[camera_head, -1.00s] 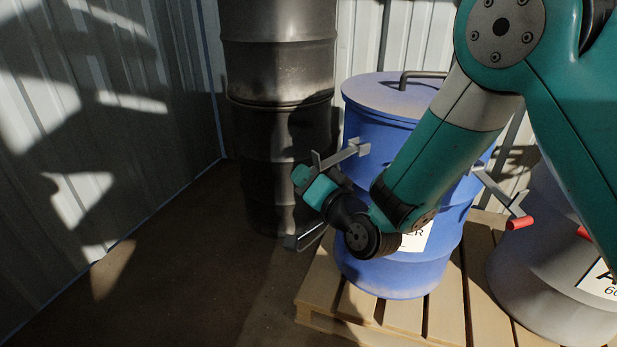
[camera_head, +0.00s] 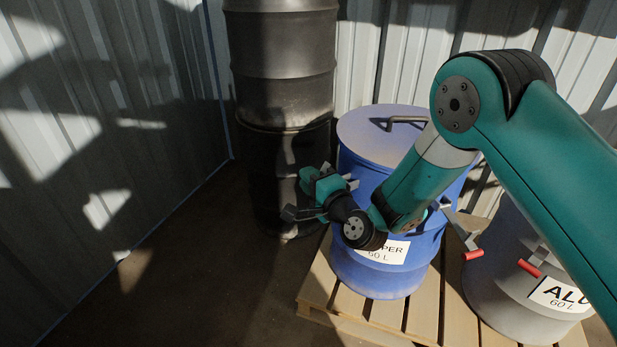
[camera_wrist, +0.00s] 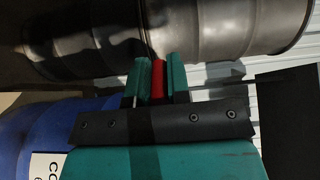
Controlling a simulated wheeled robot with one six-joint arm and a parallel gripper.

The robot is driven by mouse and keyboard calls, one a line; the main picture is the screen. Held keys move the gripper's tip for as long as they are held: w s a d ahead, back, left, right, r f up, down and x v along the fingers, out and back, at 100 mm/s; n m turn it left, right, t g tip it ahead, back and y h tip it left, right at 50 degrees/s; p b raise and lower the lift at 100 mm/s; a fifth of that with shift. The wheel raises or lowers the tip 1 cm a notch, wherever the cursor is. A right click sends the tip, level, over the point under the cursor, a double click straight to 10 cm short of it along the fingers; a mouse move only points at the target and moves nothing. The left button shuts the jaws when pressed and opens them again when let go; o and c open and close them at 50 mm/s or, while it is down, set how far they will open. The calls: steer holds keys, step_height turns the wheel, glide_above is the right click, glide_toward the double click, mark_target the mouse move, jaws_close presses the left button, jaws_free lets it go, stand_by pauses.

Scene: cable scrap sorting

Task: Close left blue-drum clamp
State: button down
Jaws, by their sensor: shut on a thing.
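The blue drum (camera_head: 372,278) with its blue lid (camera_head: 365,133) stands upright on a pallet. My gripper (camera_head: 318,184) is at its upper left side, near the grey left clamp (camera_head: 350,182), which my gripper and wrist partly hide. In the wrist view my gripper (camera_wrist: 158,68) has its two teal fingers shut on the red clamp handle (camera_wrist: 157,78). The blue drum also shows at the left of the wrist view (camera_wrist: 50,125). A right clamp with a red handle (camera_head: 473,255) sticks out on the drum's other side. I cannot tell whether the left clamp lies fully against the drum.
A tall dark metal drum (camera_head: 280,85) stands close behind my gripper. A grey drum (camera_head: 510,285) with red-handled clamps stands right of the blue drum on the wooden pallet (camera_head: 425,310). Corrugated walls (camera_head: 90,120) close in the left and back. The floor at front left is clear.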

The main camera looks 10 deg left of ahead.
mark_target(327, 164)
steer(key=w+d+r+m+p, duration=0.1)
steer(key=m, duration=0.1)
steer(key=w+d+r+m+p, duration=0.1)
steer(key=r+m+p, duration=0.1)
steer(key=w+d+r+m+p, duration=0.1)
steer(key=r+m+p, duration=0.1)
steer(key=shift+d+r, duration=0.15)
steer(key=shift+d, duration=0.1)
steer(key=d+m, duration=0.1)
steer(key=w+r+m+p, duration=0.1)
steer(key=shift+w+d+m, duration=0.15)
steer(key=shift+d+m, duration=0.25)
steer(key=shift+w+d+m+p, duration=0.35)
steer(key=shift+d+m+p, duration=0.05)
steer(key=shift+p, duration=0.1)
steer(key=c, duration=1.1)
jaws_free()
steer(key=shift+f, duration=0.1)
